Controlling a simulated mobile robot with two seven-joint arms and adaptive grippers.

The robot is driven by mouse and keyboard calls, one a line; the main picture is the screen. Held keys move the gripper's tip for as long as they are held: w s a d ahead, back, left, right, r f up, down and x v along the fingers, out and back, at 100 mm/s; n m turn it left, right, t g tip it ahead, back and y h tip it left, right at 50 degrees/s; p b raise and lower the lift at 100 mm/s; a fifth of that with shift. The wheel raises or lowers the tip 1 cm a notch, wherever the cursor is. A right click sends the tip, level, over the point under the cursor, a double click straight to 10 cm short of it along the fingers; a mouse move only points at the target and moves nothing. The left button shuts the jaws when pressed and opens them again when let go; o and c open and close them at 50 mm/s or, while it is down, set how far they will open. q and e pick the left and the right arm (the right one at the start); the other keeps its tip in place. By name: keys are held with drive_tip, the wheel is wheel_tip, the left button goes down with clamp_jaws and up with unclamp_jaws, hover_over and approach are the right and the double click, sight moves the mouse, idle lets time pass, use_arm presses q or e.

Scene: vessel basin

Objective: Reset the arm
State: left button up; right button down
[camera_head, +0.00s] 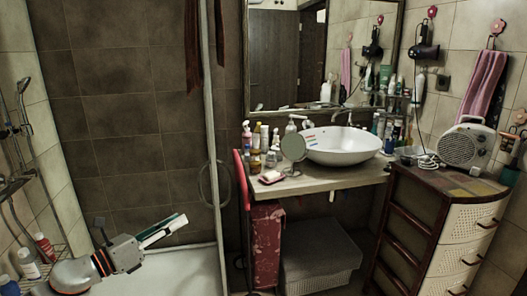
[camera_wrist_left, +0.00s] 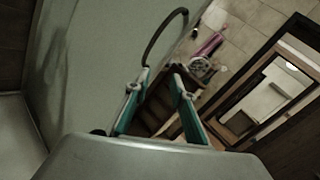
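My left gripper (camera_head: 180,223) is at the lower left of the head view, over the white shower tray (camera_head: 190,268), pointing right. In the left wrist view its two green-and-grey fingers (camera_wrist_left: 161,78) stand apart with nothing between them. My left arm comes in from the lower left corner. My right gripper and arm are not in view.
A glass shower panel edge (camera_head: 212,150) stands right of my left gripper. A wire rack with bottles (camera_head: 45,246) is at left. The counter holds a white basin (camera_head: 342,146) and a round mirror (camera_head: 293,147). A drawer cabinet (camera_head: 465,235) is at right.

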use_arm(q)
drive_tip(key=s+d+f+n+y, duration=0.1)
drive_tip(key=s+f+n+y, duration=0.1)
drive_tip(key=s+f+n, duration=0.35)
drive_tip(key=s+d+f+n+t+y, duration=0.1)
drive_tip(key=s+d+f+n+y, duration=0.15)
drive_tip(key=f+n, duration=0.65)
drive_tip(key=s+f+n+y, duration=0.2)
drive_tip(key=s+f+n, duration=0.3)
drive_tip(key=f+n, duration=0.25)
drive_tip(key=s+d+f+n+g+y, duration=0.2)
drive_tip(key=s+d+f+n+g, duration=0.1)
drive_tip(key=s+f+n, duration=0.9)
drive_tip(key=s+f+g, duration=0.1)
drive_tip(key=s+f, duration=0.1)
drive_tip(key=s, duration=0.2)
drive_tip(key=shift+s+n+g, duration=0.2)
drive_tip(key=shift+n+g, duration=0.1)
drive_tip(key=shift+y, duration=0.25)
